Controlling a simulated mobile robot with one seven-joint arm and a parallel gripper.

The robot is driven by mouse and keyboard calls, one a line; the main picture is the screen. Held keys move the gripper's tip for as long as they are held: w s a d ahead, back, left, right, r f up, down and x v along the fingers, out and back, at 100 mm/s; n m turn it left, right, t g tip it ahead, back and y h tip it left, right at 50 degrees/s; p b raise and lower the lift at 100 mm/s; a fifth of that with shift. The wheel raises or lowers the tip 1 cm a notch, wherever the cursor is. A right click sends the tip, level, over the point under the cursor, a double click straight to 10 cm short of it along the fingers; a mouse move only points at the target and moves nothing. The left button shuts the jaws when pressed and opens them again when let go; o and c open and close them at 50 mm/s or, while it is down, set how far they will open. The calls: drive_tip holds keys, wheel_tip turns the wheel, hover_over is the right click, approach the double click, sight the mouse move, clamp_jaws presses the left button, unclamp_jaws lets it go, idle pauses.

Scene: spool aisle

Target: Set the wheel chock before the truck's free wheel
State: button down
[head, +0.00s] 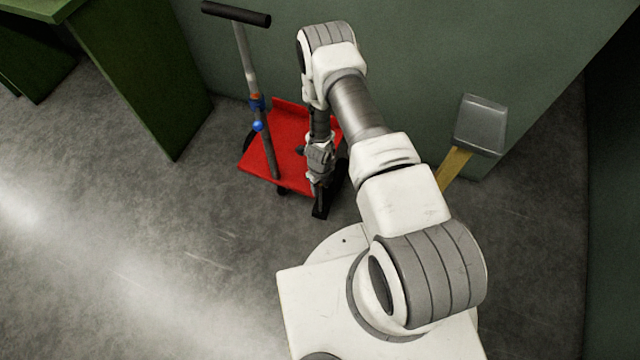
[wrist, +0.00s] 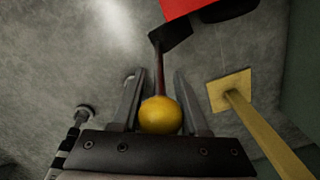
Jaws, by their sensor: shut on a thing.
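The red truck (head: 285,140) stands by the wall in the head view, with a tall grey push handle (head: 241,45) at its left. Dark wheels show at its edges; one (head: 341,172) is beside my gripper, partly hidden. My gripper (head: 318,184) points down at the truck's near right corner. It is shut on the wheel chock, a black block (head: 321,209) low near the floor by that wheel. In the wrist view, the chock (wrist: 170,40) hangs on a thin rod with a yellow ball (wrist: 160,115) between my fingers (wrist: 159,78). Whether it touches the floor or wheel is unclear.
A grey box (head: 480,125) on a yellow post (head: 453,167) stands at right by the wall; its square yellow foot (wrist: 222,94) shows in the wrist view. A green bench (head: 130,70) is at the left. The grey floor (head: 130,245) at lower left is clear.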

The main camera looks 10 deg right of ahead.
sight(321, 202)
wheel_tip(321, 202, down, 12)
drive_tip(key=b, duration=1.1)
drive_tip(key=shift+w+d+r+b, duration=0.2)
drive_tip(key=shift+w+d+b, duration=0.6)
drive_tip(key=shift+w, duration=0.3)
drive_tip(key=shift+w+d, duration=0.8)
drive_tip(key=shift+w, duration=0.3)
drive_tip(key=shift+w+d, duration=0.75)
drive_tip(key=shift+w, duration=0.3)
drive_tip(key=shift+c, duration=1.7)
unclamp_jaws()
drive_tip(key=shift+r, duration=0.1)
